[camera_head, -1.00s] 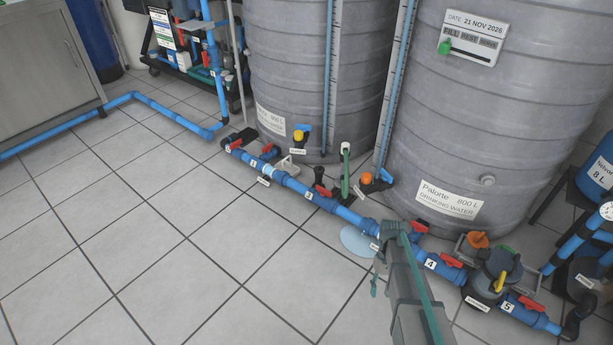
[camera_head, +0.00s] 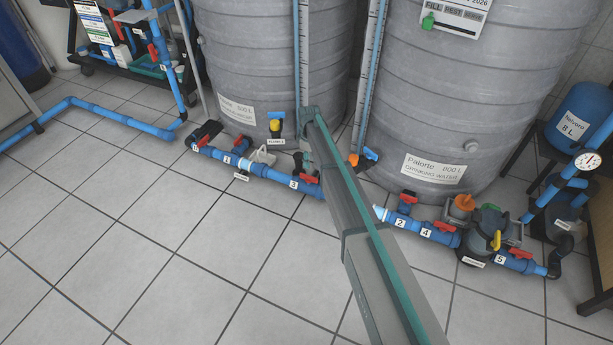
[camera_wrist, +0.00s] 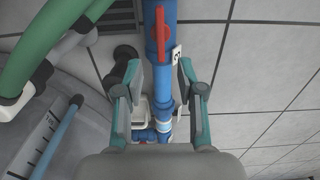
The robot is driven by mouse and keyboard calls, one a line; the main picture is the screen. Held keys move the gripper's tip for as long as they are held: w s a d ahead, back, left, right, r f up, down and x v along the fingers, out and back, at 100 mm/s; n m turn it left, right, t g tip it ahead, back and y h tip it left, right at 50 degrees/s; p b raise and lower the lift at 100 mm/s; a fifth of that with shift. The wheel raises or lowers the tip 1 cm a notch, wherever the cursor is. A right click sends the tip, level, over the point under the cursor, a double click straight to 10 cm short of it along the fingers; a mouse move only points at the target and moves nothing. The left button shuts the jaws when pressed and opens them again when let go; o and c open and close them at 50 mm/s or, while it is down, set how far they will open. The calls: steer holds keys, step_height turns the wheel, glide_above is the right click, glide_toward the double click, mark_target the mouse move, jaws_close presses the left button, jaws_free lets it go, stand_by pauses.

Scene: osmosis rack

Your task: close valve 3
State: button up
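Valve 3 is on the blue floor pipe in front of the tanks. Its white "3" label (camera_head: 294,185) and red handle (camera_head: 308,178) show just left of my arm. In the wrist view the red handle (camera_wrist: 161,32) lies roughly along the pipe, beside a label (camera_wrist: 176,55) seen edge-on and hard to read. My gripper (camera_wrist: 160,68) is open, with one finger on each side of the blue pipe in the picture. Nothing is visibly held, and I see no contact with the handle. In the head view my arm hides the gripper and part of the pipe.
Other red-handled valves sit along the pipe, such as valve 1 (camera_head: 227,159) and valve 4 (camera_head: 426,232). Two grey tanks (camera_head: 270,60) stand close behind. A green hose (camera_wrist: 35,50) crosses the wrist view's upper left. The tiled floor (camera_head: 180,260) in front is clear.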

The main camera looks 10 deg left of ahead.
mark_target(309, 176)
step_height(309, 176, down, 10)
steer(key=b, duration=0.4)
steer(key=shift+f, duration=0.2)
jaws_close()
